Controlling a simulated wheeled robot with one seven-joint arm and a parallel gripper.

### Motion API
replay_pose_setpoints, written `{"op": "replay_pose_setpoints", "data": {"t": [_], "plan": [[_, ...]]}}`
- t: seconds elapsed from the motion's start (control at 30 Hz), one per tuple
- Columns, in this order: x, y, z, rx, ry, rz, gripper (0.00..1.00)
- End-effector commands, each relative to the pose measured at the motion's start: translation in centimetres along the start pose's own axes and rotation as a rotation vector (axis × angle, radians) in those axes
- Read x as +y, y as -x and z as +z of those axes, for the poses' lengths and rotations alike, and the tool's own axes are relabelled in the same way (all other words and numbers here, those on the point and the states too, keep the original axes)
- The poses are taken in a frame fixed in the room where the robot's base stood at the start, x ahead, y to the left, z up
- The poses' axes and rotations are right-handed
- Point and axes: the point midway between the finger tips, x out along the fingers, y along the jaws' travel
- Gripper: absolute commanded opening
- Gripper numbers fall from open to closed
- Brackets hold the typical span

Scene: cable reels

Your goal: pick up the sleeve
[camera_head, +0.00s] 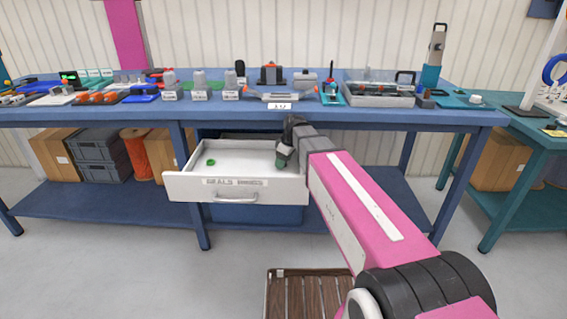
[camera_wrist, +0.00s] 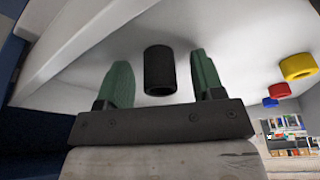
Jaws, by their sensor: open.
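The sleeve, a short black hollow cylinder (camera_wrist: 159,71), shows in the wrist view against the white floor of the open drawer. My gripper (camera_wrist: 163,72) is open, with one green finger on each side of the sleeve and a visible gap on both sides. The fingers do not appear to touch it. In the head view my gripper (camera_head: 283,162) is at the right part of the white drawer (camera_head: 235,188), over or inside it. The sleeve cannot be made out there, hidden by my gripper and arm.
A green ring (camera_head: 211,162) lies in the drawer's left part. The wrist view shows a yellow ring (camera_wrist: 298,66), a red ring (camera_wrist: 280,90) and a blue ring (camera_wrist: 270,102). The blue bench top (camera_head: 300,115), crowded with parts, overhangs the drawer's back.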

Motion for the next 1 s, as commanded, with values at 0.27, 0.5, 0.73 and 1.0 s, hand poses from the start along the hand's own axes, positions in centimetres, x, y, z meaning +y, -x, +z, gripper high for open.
{"op": "replay_pose_setpoints", "data": {"t": [0.27, 0.5, 0.73, 1.0], "plan": [[0.0, 0.1, 0.0, 0.000, 0.000, 0.000, 0.13], [0.0, 0.1, 0.0, 0.000, 0.000, 0.000, 0.09], [0.0, 0.5, -0.1, 0.000, 0.000, 0.000, 0.09], [0.0, 3.0, -0.8, 0.001, 0.001, 0.002, 0.09]]}}
